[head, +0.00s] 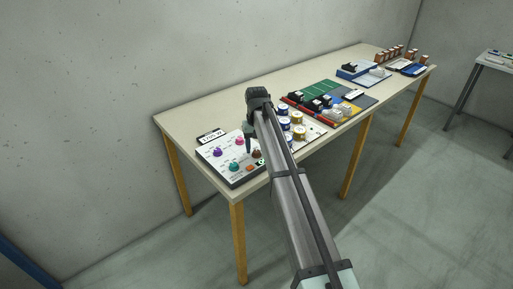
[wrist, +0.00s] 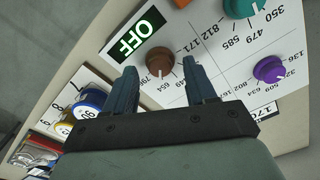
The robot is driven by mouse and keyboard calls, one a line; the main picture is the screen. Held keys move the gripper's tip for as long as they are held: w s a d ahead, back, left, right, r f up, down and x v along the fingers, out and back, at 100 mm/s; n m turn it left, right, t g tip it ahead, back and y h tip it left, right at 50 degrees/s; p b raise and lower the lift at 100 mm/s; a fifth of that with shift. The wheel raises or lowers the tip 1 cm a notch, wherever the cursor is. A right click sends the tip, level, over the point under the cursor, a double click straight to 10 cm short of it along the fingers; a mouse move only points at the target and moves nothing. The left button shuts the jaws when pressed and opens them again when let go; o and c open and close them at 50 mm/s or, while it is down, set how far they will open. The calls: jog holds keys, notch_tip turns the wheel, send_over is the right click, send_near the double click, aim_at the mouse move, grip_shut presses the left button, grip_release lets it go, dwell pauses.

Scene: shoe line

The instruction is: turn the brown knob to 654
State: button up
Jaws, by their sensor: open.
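The brown knob (wrist: 160,61) sits on a white control panel (wrist: 216,24), with printed numbers around it. Some of those numbers are hidden by my gripper's fingers. My gripper (wrist: 160,80) is open, with one dark finger on either side of the knob in the wrist view, and holds nothing. I cannot tell whether the fingers touch the knob. In the head view, the brown knob (head: 257,153) is a small spot beside my gripper (head: 248,150) at the panel's right side. The knob's exact setting is not readable.
A lit display reading OFF (wrist: 139,35) is next to the brown knob. A teal knob (wrist: 240,6), a purple knob (wrist: 269,69) and an orange part (wrist: 182,3) are on the same panel. Blue-and-white and yellow round items (wrist: 88,99) stand close beside the panel.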

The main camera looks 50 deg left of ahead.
aim_at(257, 151)
notch_tip(257, 151, up, 13)
dwell(0.4)
jog(key=shift+f, duration=0.1)
dwell(0.4)
jog(key=w+d+f+m+g+h, duration=0.1)
jog(key=w+d+f, duration=0.3)
jog(key=d+f, duration=0.75)
jog(key=w+d+f+m, duration=0.2)
jog(key=w+d+f, duration=0.2)
jog(key=d+f, duration=0.75)
jog(key=w+d+f+m+g+h, duration=0.1)
jog(key=w+d+f, duration=0.3)
jog(key=d+f, duration=0.8)
jog(key=s+d+f+m+g, duration=0.1)
jog(key=s+d+f+m, duration=0.1)
jog(key=s+d+f, duration=0.65)
jog(key=s+d+f+m+g, duration=0.1)
jog(key=d+f, duration=0.4)
jog(key=d, duration=0.8)
jog(key=s+d+f+m+g, duration=0.1)
jog(key=s+d+f+m, duration=0.1)
jog(key=s+d+f, duration=0.65)
jog(key=s+d+f+m+g+y, duration=0.1)
jog(key=s+d+f+m+y, duration=0.1)
jog(key=s+d, duration=1.2)
jog(key=s+m, duration=0.1)
jog(key=s, duration=0.3)
jog(key=shift+d+f+g, duration=0.25)
jog(key=shift+d+g, duration=0.05)
jog(key=shift+g, duration=0.1)
